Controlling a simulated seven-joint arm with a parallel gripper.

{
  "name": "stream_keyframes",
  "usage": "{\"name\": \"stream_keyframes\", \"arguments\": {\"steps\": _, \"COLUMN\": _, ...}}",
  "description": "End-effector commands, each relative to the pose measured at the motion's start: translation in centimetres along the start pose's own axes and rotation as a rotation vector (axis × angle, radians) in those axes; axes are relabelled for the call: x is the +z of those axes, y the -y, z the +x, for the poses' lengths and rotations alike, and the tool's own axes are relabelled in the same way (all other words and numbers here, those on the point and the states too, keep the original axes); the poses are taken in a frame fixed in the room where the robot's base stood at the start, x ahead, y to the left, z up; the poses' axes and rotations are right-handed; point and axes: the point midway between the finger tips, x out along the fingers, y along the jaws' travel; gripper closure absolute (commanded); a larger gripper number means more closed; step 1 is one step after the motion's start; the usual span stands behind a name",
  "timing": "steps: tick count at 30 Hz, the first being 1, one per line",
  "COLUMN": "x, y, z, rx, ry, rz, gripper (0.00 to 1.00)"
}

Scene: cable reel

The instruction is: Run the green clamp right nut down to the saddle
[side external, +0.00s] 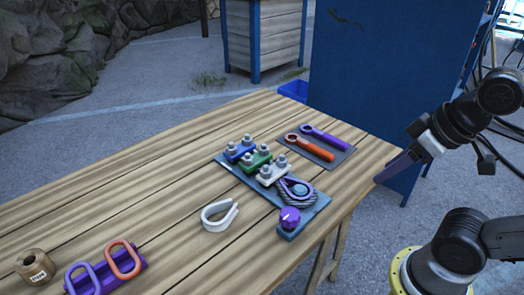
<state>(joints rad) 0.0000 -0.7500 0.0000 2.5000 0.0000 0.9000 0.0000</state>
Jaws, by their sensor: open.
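The green clamp (257,161) sits in the middle of a row of clamps on a blue-grey base plate (309,216). Two nuts stand on top of it; the right nut (264,149) is small here, and its gap to the saddle cannot be told. A blue clamp (233,152) is on its left and a white clamp (267,176) on its right, each with two nuts. My gripper (379,181) is open and empty at the right, beyond the table edge and well apart from the clamps.
An orange wrench (310,148) and a purple wrench (324,138) lie on a dark mat (344,155). A rope loop and purple knob (289,216) are on the plate's near end. A white loop (219,217), purple rack (133,258) and brown spool (35,265) stand leftward.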

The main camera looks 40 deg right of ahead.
Motion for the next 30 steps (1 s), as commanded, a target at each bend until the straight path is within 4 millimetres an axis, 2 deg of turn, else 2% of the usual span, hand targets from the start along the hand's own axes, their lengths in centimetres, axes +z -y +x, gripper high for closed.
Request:
{"name": "stream_keyframes", "arguments": {"steps": 12, "x": 0.0, "y": 0.0, "z": 0.0, "rx": 0.000, "ry": 0.000, "rz": 0.000, "gripper": 0.50}}
{"name": "stream_keyframes", "arguments": {"steps": 15, "x": 0.0, "y": 0.0, "z": 0.0, "rx": 0.000, "ry": 0.000, "rz": -0.012, "gripper": 0.32}}
{"name": "stream_keyframes", "arguments": {"steps": 20, "x": 0.4, "y": 0.0, "z": -0.2, "rx": -0.002, "ry": 0.023, "rz": -0.133, "gripper": 0.32}}
{"name": "stream_keyframes", "arguments": {"steps": 23, "x": -0.9, "y": 0.0, "z": -1.7, "rx": -0.001, "ry": 0.006, "rz": -0.269, "gripper": 0.32}}
{"name": "stream_keyframes", "arguments": {"steps": 26, "x": -3.4, "y": 0.0, "z": -3.4, "rx": -0.001, "ry": 0.007, "rz": -0.423, "gripper": 0.32}}
{"name": "stream_keyframes", "arguments": {"steps": 30, "x": -7.7, "y": -0.1, "z": -5.1, "rx": -0.007, "ry": 0.030, "rz": -0.628, "gripper": 0.32}}
